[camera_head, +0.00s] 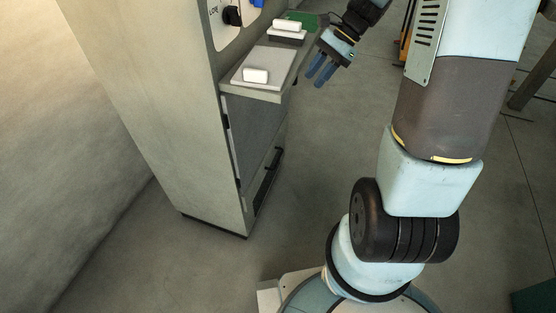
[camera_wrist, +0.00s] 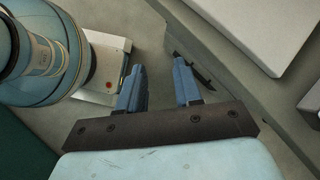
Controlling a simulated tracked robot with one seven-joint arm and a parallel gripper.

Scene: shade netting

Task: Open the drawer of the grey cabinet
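The grey cabinet (camera_head: 165,110) stands at the left in the head view, its front seen at a steep angle. A black bar handle (camera_head: 267,170) is on the low part of its front, on what looks like the drawer (camera_head: 256,194); it looks flush with the front. My gripper (camera_head: 315,82) is beside the cabinet's work shelf, above and to the right of the handle, apart from it. In the wrist view, my gripper (camera_wrist: 160,72) has its two blue fingers apart, with nothing between them. A dark bar shows partly behind the right finger there.
The shelf (camera_head: 262,92) juts from the cabinet above the handle. It holds a white block (camera_head: 255,75), another white block (camera_head: 287,24) on a dark base, and a green board (camera_head: 302,19). The floor (camera_head: 325,150) in front of the cabinet is clear.

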